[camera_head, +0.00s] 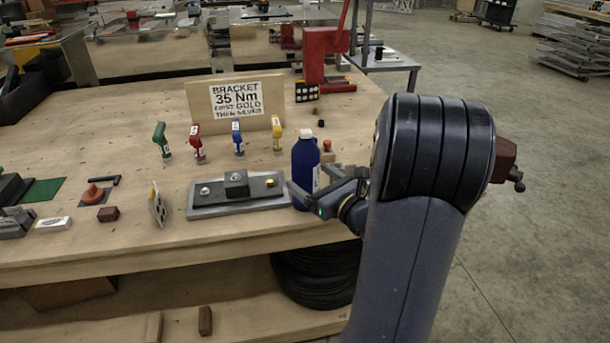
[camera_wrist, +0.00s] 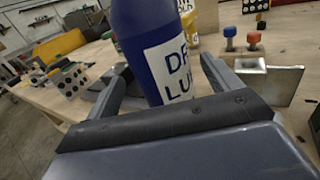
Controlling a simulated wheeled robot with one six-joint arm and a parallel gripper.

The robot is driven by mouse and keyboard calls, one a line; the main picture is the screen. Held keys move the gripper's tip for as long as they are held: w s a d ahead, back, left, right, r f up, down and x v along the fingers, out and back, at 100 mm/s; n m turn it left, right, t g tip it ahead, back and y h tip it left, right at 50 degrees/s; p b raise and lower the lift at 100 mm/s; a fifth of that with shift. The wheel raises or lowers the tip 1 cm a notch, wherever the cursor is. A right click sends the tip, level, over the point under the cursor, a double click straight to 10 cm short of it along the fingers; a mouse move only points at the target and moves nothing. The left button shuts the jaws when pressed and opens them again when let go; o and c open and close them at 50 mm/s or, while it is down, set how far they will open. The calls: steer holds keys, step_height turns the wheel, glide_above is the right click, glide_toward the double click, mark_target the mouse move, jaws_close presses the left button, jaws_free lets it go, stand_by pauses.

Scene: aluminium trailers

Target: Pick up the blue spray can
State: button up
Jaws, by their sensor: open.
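My gripper (camera_head: 305,193) is open around the lower part of the can, one finger on each side. In the wrist view my gripper (camera_wrist: 163,85) shows no clear contact between fingers and can.
A grey plate with a dark block (camera_head: 237,197) lies left of the can. Small red (camera_head: 197,145), green (camera_head: 161,140), blue (camera_head: 238,138) and yellow (camera_head: 277,133) handled tools stand behind, before a bracket sign (camera_head: 236,101). A red press (camera_head: 322,60) stands farther back.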

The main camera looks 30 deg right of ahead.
steer(key=w, duration=0.3)
steer(key=w+p, duration=0.1)
steer(key=w, duration=0.1)
steer(key=shift+a+r, duration=0.1)
steer(key=shift+a, duration=0.3)
steer(key=shift+c, duration=0.4)
steer(key=c, duration=1.4)
